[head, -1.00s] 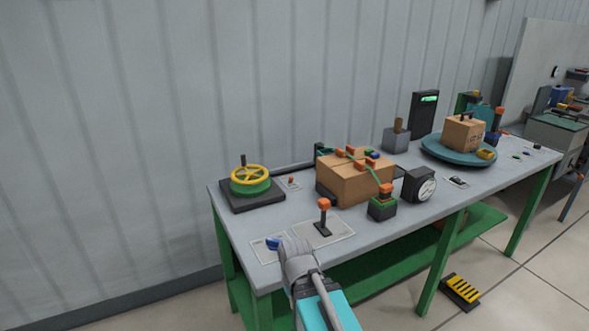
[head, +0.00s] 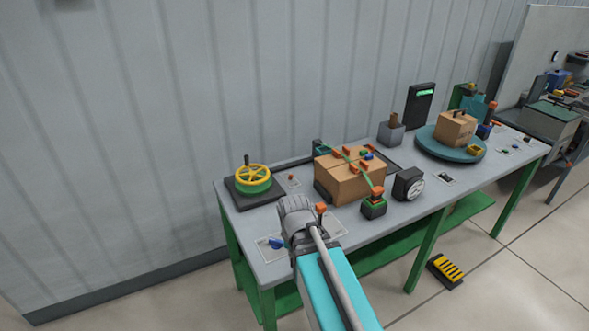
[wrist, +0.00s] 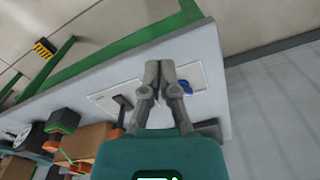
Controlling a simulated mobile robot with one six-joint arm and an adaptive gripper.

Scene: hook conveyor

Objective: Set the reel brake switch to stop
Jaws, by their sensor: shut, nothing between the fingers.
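No readable label shows which control is the reel brake switch. A blue knob (head: 276,243) sits on a pale plate at the bench's near left corner; it also shows in the wrist view (wrist: 186,87). An orange-topped lever (head: 320,209) stands on the neighbouring plate, partly hidden by my arm; its dark shaft shows in the wrist view (wrist: 122,102). A small red toggle (head: 292,177) sits beside the yellow handwheel (head: 252,177). My gripper (wrist: 161,66) is shut and empty, its tips between the lever and the blue knob in the wrist view. Contact cannot be told.
A cardboard box (head: 349,178) with orange clips stands behind the lever. A green-based button block (head: 373,205) and a round gauge (head: 409,184) stand to its right. A blue turntable (head: 434,147) carries another box. The wall closes the back.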

